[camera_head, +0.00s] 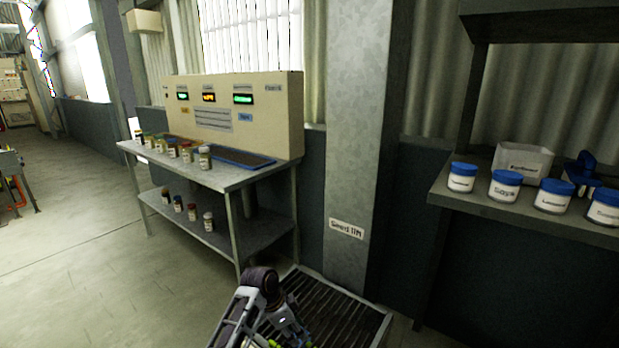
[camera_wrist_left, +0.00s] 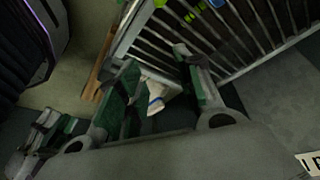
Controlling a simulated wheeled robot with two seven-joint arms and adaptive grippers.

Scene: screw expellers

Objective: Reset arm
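My left gripper (camera_head: 284,332) shows at the bottom middle of the head view, over the floor grate (camera_head: 347,312). In the left wrist view its two green-padded fingers (camera_wrist_left: 156,64) stand apart. A small white piece with a blue band (camera_wrist_left: 156,98) shows between the fingers; I cannot tell what it is, and I see no clear grip on it. A grey and green part at the lower left of the wrist view (camera_wrist_left: 45,138) looks like my other gripper, only partly visible. The task names no object.
A metal table (camera_head: 225,176) with a control panel (camera_head: 240,113) and several small jars stands left of a grey pillar (camera_head: 352,130). A shelf (camera_head: 470,205) with several blue-lidded jars and a white bin (camera_head: 523,160) is at the right. Floor (camera_head: 90,265) at the left is clear.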

